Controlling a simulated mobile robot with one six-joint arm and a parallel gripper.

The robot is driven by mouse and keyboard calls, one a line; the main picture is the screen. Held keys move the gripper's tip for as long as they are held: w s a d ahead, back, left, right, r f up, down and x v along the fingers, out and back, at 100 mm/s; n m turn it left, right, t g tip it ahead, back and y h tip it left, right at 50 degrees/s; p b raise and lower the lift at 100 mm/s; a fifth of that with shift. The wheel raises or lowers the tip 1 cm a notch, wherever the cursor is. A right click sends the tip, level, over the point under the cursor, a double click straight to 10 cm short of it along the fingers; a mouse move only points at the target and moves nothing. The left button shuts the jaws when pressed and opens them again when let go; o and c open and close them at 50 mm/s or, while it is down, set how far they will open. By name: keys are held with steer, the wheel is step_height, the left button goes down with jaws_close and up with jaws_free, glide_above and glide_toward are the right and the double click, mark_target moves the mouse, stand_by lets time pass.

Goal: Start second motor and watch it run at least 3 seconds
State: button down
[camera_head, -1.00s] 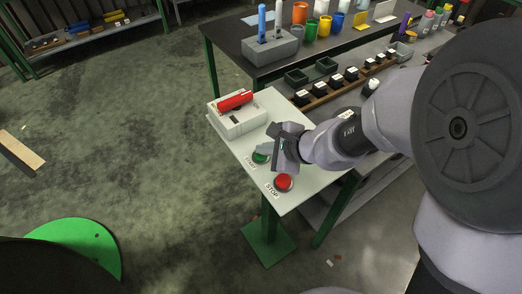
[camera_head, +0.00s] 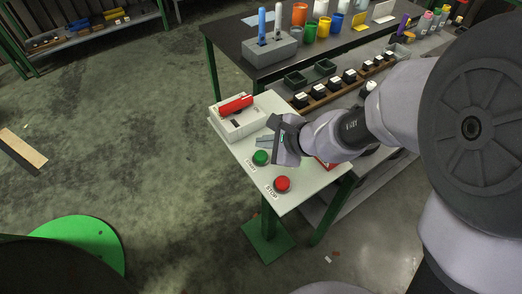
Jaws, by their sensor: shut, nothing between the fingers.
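A green START button (camera_head: 261,158) and a red STOP button (camera_head: 282,184) sit on the front part of a small white table (camera_head: 298,197). Their labels lie beside them. My gripper (camera_head: 264,142) is shut and empty, just above and behind the green button and apart from it in the picture. Its height over the table is hard to tell. The green button is now fully visible. A white device with a red lever (camera_head: 236,105) stands at the table's back left corner. No motor can be made out for certain.
A dark bench (camera_head: 232,41) behind holds a grey block (camera_head: 270,47) with a blue and a white stick, and several coloured cups. A wooden rack (camera_head: 325,94) of black pieces is right of the table. A red-edged item (camera_head: 326,163) shows partly behind my arm.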

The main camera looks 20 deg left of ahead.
mark_target(264, 157)
step_height(264, 157, up, 3)
steer(key=shift+r+p, duration=0.15)
steer(key=shift+p, duration=0.9)
steer(key=s+d+r+n+h+b, duration=0.1)
steer(key=s+d+r+n+h, duration=0.1)
steer(key=s+d+r+n, duration=0.8)
steer(key=s+d+h, duration=0.2)
steer(key=s+d, duration=0.1)
steer(key=d, duration=0.3)
steer(key=s+d+r+t+h, duration=0.1)
steer(key=s+d+h, duration=0.1)
steer(key=s+d, duration=0.2)
steer(key=shift+d, duration=0.95)
steer(key=shift+s, duration=0.1)
stand_by(3.7)
